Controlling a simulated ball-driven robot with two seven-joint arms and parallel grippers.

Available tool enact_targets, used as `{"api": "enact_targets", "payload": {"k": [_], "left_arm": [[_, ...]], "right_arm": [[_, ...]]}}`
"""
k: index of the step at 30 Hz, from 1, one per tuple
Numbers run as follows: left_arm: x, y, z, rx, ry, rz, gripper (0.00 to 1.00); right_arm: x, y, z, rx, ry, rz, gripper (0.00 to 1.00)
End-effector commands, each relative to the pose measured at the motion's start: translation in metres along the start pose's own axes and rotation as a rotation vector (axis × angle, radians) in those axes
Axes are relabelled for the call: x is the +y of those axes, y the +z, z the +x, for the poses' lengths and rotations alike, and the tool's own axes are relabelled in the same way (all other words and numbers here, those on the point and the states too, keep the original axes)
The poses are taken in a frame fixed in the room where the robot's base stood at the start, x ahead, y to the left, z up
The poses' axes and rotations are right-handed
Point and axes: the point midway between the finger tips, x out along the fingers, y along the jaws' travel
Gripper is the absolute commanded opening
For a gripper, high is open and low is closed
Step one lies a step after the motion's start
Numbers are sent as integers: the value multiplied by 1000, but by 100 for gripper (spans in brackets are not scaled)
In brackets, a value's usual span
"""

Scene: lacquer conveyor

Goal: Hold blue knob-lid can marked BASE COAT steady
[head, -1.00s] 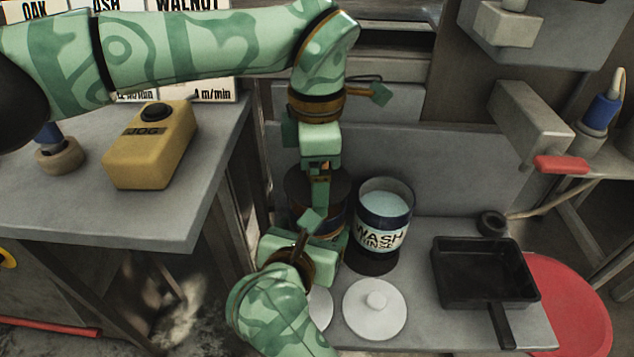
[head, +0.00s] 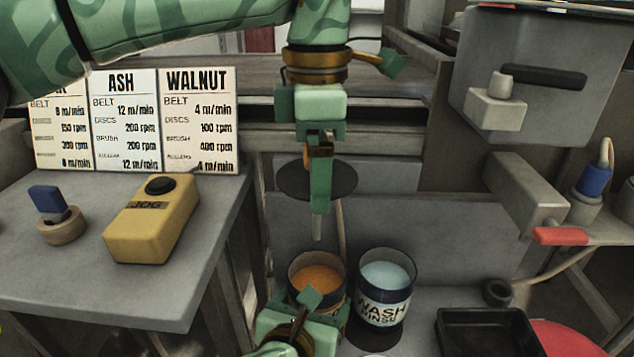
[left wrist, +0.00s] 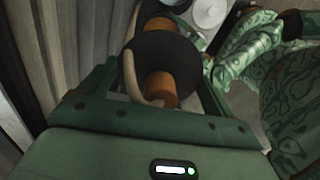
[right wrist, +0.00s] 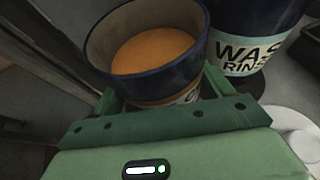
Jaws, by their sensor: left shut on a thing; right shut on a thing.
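A dark blue can (head: 317,268), open-topped with orange liquid inside, stands left of the WASH RINSE can. My right gripper (head: 308,318) is shut on its side. In the right wrist view the can (right wrist: 150,75) is upright between the fingers; its label is mostly hidden, so BASE COAT cannot be read. My left gripper (head: 320,185) is above the can, shut on a fitting with a dark round disc (head: 290,181). The left wrist view shows the disc (left wrist: 185,65) with an orange cylindrical part (left wrist: 160,84) and a pale hose.
The WASH RINSE can (head: 386,290), holding pale blue liquid, stands close to the right. A black tray (head: 485,335) lies further right. A yellow JOG box (head: 150,225) sits on the left table. A white lid (left wrist: 208,12) shows in the left wrist view.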

Motion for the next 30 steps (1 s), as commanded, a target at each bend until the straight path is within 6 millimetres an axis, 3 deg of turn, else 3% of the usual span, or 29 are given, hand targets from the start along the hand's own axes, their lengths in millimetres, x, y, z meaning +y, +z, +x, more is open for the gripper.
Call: {"api": "enact_targets", "payload": {"k": [7, 20, 21, 22, 23, 30], "left_arm": [[0, 0, -11, 0, 1, 0, 66], [0, 0, -14, -1, 1, 1, 66], [0, 0, -14, -1, 1, 1, 66], [0, 0, -14, -1, 1, 1, 66], [0, 0, -14, -1, 1, 1, 66], [0, 0, -14, -1, 1, 1, 66]], "right_arm": [[0, 2, 0, -4, 1, 1, 29], [0, 2, 0, -4, 1, 1, 29], [0, 2, 0, -4, 1, 1, 87], [0, 2, 0, -4, 1, 1, 95], [0, 2, 0, -4, 1, 1, 100], [0, 0, -1, -1, 1, 0, 100]]}}
